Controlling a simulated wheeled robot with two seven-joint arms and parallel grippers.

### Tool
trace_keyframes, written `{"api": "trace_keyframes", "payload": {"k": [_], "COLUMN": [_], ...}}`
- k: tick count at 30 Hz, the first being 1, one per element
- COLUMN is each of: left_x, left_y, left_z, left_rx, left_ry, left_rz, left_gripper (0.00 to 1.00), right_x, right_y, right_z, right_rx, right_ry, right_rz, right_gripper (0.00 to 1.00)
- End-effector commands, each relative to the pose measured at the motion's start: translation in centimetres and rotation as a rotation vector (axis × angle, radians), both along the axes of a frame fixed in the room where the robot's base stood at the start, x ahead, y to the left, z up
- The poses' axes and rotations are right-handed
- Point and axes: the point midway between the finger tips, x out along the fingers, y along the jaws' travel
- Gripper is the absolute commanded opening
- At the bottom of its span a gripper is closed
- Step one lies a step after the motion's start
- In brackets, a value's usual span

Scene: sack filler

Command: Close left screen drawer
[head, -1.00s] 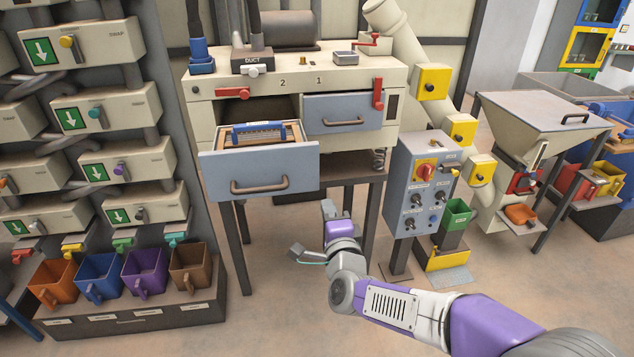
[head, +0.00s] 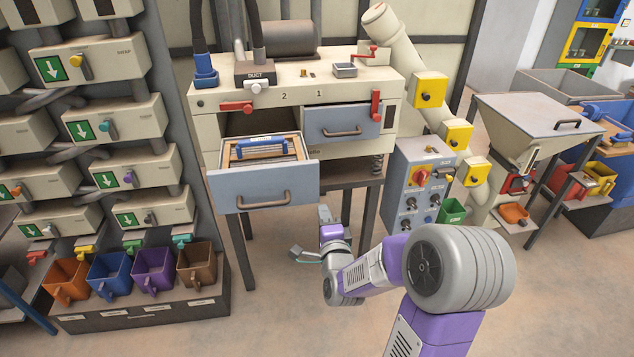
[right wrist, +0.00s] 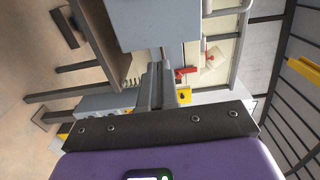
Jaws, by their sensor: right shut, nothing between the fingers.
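The left screen drawer (head: 230,195) is pulled out of the cream machine under the number 2. It has a grey-blue front with a bar handle (head: 264,202), and a wooden-framed screen with a blue bar (head: 258,150) lies in it. My right gripper (head: 324,212) is in front of the machine, just below and right of the drawer front's lower right corner, apart from it in the picture. In the right wrist view its fingers (right wrist: 163,85) are shut and empty, pointing at a grey-blue panel (right wrist: 158,22), likely the drawer front. My left gripper is not in view.
The right drawer (head: 340,125) under the number 1 is shut. Red levers (head: 236,107) sit on the machine's front. A grey control box (head: 420,185) stands to the right. Coloured bins (head: 153,270) stand at left. The floor in front is open.

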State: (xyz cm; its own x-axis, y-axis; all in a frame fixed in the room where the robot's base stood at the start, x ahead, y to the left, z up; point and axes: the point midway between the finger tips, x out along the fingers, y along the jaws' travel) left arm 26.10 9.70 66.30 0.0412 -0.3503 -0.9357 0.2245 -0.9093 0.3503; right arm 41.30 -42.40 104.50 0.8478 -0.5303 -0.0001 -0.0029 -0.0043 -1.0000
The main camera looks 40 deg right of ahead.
Motion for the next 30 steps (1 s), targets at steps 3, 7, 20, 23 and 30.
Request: {"api": "trace_keyframes", "payload": {"k": [3,7,20,23,30], "left_x": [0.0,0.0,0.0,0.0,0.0], "left_y": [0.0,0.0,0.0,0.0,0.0], "left_z": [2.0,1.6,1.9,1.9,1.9], "left_rx": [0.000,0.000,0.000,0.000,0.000], "left_ry": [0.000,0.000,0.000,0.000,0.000], "left_rz": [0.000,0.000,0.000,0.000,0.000], "left_gripper": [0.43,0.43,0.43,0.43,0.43], "right_x": [0.0,2.3,7.3,7.7,7.7], "right_y": [0.1,-1.3,-4.4,-4.6,-4.6], "right_z": [0.3,0.0,0.0,0.0,0.0], "right_rx": [0.006,0.002,0.004,0.004,0.004], "right_ry": [0.002,-0.004,-0.003,-0.003,-0.003], "right_rz": [0.008,0.009,0.009,0.010,0.009], "right_gripper": [0.00,0.00,0.00,0.00,0.00]}}
